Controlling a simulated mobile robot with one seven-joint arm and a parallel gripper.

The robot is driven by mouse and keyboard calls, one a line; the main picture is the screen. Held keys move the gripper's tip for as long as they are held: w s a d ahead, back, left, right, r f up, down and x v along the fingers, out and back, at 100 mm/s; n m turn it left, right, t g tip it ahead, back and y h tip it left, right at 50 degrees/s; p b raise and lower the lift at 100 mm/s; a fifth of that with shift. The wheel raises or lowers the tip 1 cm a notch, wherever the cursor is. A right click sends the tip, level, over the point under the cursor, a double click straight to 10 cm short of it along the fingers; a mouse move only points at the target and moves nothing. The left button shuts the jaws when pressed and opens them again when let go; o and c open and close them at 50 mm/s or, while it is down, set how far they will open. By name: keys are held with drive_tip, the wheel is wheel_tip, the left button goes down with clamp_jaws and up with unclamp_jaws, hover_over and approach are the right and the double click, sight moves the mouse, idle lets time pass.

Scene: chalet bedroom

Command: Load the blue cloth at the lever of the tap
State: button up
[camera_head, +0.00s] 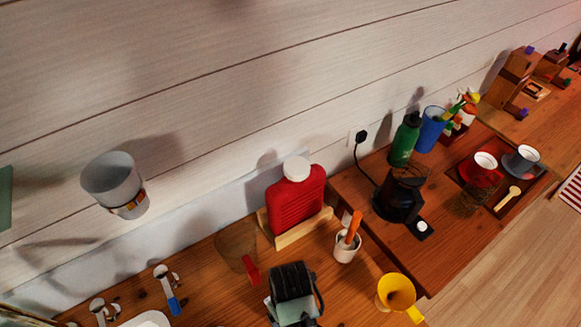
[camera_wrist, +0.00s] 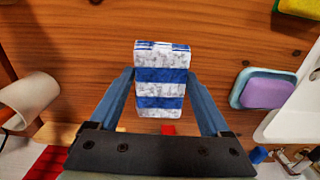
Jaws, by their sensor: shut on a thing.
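My gripper (camera_wrist: 160,78) is shut on a folded cloth with blue and white stripes (camera_wrist: 160,76), which sits between the two blue fingers in the wrist view. The cloth is over the wooden surface; I cannot tell its height above it. In the head view, a metal tap fitting with a blue lever (camera_head: 174,306) stands at the lower left. A second metal fitting (camera_head: 101,309) stands to its left. In the wrist view, metal tap parts (camera_wrist: 297,157) with a blue piece (camera_wrist: 258,155) show at the lower right, apart from the cloth.
A red jug (camera_head: 296,200), a white pot with an orange-handled tool (camera_head: 346,246) and a yellow funnel (camera_head: 397,292) stand along the counter.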

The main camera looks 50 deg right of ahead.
drive_tip(key=shift+f, duration=1.9)
